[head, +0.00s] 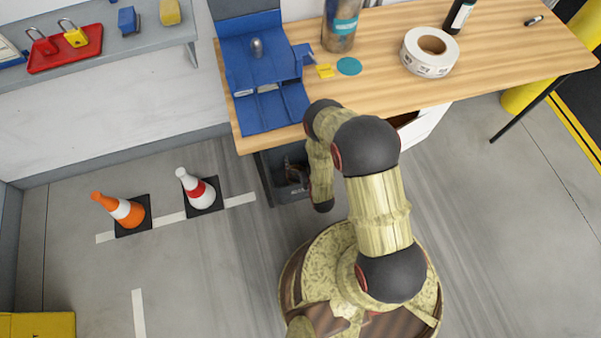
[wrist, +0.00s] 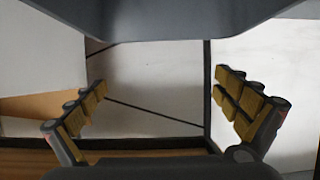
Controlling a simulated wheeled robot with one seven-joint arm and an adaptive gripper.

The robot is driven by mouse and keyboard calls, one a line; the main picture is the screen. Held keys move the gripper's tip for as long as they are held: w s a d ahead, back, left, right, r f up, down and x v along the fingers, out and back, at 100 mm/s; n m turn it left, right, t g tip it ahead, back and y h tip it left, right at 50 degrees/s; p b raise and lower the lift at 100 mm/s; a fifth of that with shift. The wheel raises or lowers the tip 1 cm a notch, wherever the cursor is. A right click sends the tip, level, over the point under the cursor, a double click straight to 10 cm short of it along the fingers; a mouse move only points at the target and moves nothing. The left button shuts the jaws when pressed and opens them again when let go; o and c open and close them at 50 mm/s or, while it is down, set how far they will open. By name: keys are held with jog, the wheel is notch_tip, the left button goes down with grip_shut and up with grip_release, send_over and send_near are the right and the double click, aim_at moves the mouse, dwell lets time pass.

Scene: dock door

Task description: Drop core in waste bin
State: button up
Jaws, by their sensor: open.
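A roll of white labels (head: 430,51) with a brown cardboard core (head: 432,44) in its middle lies on the wooden bench. I see no separate loose core. No bin can be made out for certain; a dark grey box-like thing (head: 265,177) stands under the bench's front left corner, partly hidden by my arm. My gripper (wrist: 160,82) is open in the wrist view, its padded fingers wide apart with nothing between them. In the head view my arm bends down at the bench's front edge, and the gripper cannot be clearly made out there.
The bench (head: 490,60) also holds a blue fixture (head: 260,65), a glass jar (head: 340,25), a teal disc (head: 349,66) and a dark bottle (head: 458,15). A white open container (head: 428,122) shows below its front edge. Orange (head: 122,209) and white (head: 198,189) cones stand on the floor left.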

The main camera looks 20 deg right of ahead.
jog(key=shift+v, duration=2.05)
